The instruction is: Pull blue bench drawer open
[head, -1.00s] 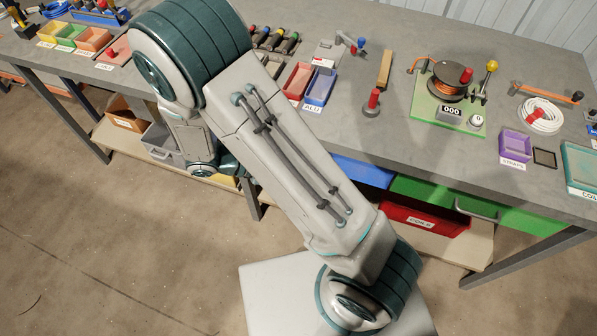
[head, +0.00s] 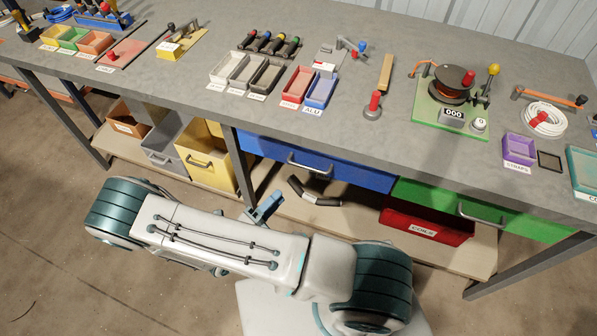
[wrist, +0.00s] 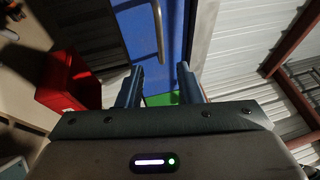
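The blue bench drawer (head: 345,174) sits under the workbench top, its front flush under the edge, so it looks closed. Its grey bar handle (head: 309,166) is on the front. In the wrist view the drawer front (wrist: 180,35) is ahead of the fingers, with the handle (wrist: 158,30) beyond the fingertips, roughly in line with the gap between them. My gripper (head: 272,200) is low in front of the drawer, below and left of the handle, apart from it. In the wrist view my gripper (wrist: 158,80) has its two fingers apart with nothing held between them.
A green drawer (head: 525,217) is right of the blue one. Below, a red bin (head: 425,224) and a dark bent piece (head: 315,191) are on the lower shelf (head: 345,221). A yellow bin (head: 206,160) stands left of a bench leg. The floor in front is clear.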

